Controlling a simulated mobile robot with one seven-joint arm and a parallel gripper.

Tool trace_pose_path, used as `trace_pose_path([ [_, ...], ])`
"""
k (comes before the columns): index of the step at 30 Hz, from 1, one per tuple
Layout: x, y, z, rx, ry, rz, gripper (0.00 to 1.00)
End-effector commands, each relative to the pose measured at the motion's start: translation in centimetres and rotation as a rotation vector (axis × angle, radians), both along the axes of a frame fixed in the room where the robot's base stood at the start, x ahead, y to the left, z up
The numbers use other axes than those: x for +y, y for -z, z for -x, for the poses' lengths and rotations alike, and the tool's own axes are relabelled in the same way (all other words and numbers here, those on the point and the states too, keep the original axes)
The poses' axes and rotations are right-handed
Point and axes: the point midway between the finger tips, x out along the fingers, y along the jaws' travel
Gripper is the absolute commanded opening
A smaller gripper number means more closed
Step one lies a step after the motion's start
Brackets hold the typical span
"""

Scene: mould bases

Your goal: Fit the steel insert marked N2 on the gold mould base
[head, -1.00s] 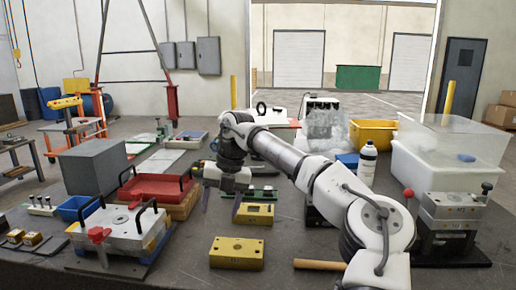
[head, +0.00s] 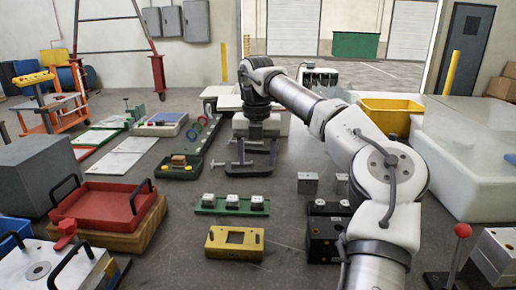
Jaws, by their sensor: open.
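A gold mould base (head: 235,243) with a rectangular pocket in its top lies on the dark table at the front centre. Behind it a green strip (head: 205,207) carries three small steel inserts: left (head: 208,200), middle (head: 232,200) and right (head: 257,202). Any marks on them are too small to read, so I cannot tell which is N2.
A red tray (head: 105,203) on a wooden block stands left. A black fixture (head: 323,238) and small grey blocks (head: 308,183) stand right of the gold base. A dark green tray (head: 178,170) lies behind the strip. A clear-lidded white bin (head: 465,180) is at the right.

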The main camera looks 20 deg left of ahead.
Motion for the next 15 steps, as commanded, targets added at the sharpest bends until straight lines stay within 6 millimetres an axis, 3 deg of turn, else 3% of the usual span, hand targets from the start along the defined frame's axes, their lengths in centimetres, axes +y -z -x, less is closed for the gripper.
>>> trace_pose_path([
  [5, -0.1, 2.2, 0.0, 0.003, 0.001, 0.001, 0.6],
  [15, 0.0, 8.7, 0.1, 0.004, -0.001, 0.001, 0.6],
])
